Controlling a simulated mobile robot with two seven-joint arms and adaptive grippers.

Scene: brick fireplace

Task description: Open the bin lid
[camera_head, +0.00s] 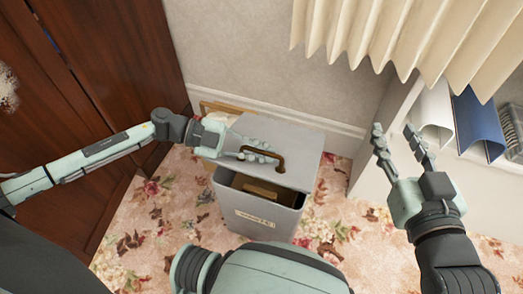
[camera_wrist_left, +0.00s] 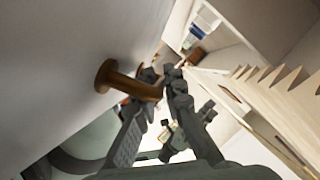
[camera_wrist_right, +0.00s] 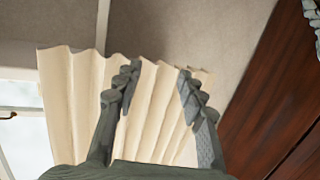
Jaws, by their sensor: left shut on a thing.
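The grey bin (camera_head: 258,217) stands on the carpet in the middle of the head view, with a label on its front. Its grey lid (camera_head: 300,150) is partly raised at the front, and a dark gap shows a brown thing inside. The lid's brown curved handle (camera_head: 279,160) also shows in the left wrist view (camera_wrist_left: 122,80). My left gripper (camera_head: 258,153) is shut on the handle, its fingers (camera_wrist_left: 162,78) around the bar. My right gripper (camera_head: 394,132) is open and empty, right of the bin; its spread fingers show in the right wrist view (camera_wrist_right: 160,80).
A dark wooden cabinet (camera_head: 100,60) stands at the left. A pleated cream curtain (camera_head: 390,35) hangs at the upper right. A white shelf (camera_head: 385,170) with binders, including a blue one (camera_head: 476,120), is beyond my right gripper. A wall is close behind the bin.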

